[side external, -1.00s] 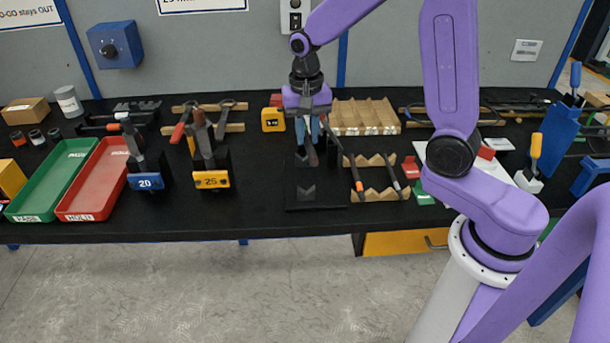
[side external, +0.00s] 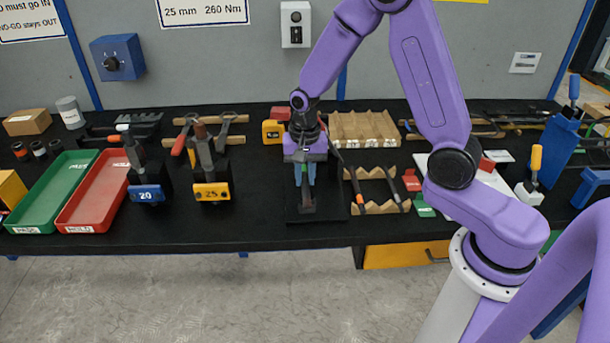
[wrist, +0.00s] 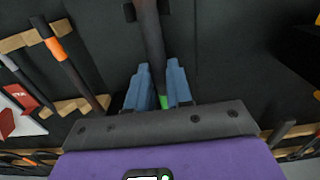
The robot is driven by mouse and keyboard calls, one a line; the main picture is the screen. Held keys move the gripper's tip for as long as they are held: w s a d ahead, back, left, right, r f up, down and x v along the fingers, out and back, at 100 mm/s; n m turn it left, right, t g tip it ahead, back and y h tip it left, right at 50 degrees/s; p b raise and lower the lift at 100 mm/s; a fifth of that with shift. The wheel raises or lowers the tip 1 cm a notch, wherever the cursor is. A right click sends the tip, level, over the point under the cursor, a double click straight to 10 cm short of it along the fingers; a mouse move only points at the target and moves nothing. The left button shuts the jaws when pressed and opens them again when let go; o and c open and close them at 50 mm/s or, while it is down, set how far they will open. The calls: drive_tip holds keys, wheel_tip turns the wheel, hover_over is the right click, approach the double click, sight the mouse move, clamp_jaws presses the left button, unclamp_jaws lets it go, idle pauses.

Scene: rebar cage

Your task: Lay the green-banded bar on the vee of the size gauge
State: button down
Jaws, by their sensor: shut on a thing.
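My gripper (side external: 305,180) is shut on the green-banded bar, with blue fingertips on either side of it, low over the size gauge. The dark bar (wrist: 150,40) runs up the wrist view from between the fingers, and its green band (wrist: 167,101) shows right by the fingertips. In the side view the bar's near end (side external: 306,198) lies over the vee part of the black size gauge, whose base (side external: 330,211) sits on the bench. In the wrist view the bar passes between two dark prongs. I cannot tell whether it touches the vee.
A wooden rack (side external: 378,208) with an orange-banded bar (side external: 357,195) and another bar stands just right of the gauge. The 25 gauge (side external: 211,190) and 20 gauge (side external: 147,193) stand left, beyond clear bench. Red (side external: 75,217) and green (side external: 25,217) trays lie farther left.

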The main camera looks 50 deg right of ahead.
sight(305, 179)
drive_tip(key=shift+f, duration=0.3)
drive_tip(key=c, duration=1)
unclamp_jaws()
wheel_tip(305, 179, up, 12)
drive_tip(key=shift+r, duration=0.15)
drive_tip(key=s+a+n, duration=0.1)
drive_tip(key=s+n, duration=0.6)
drive_tip(key=s, duration=0.2)
drive_tip(key=s+n, duration=0.7)
drive_tip(key=s, duration=0.2)
drive_tip(key=s+a+n, duration=0.1)
drive_tip(key=s+n, duration=0.6)
drive_tip(key=s, duration=0.2)
drive_tip(key=shift+a+r+n, duration=0.1)
drive_tip(key=shift+a+n, duration=0.2)
drive_tip(key=shift+a, duration=0.05)
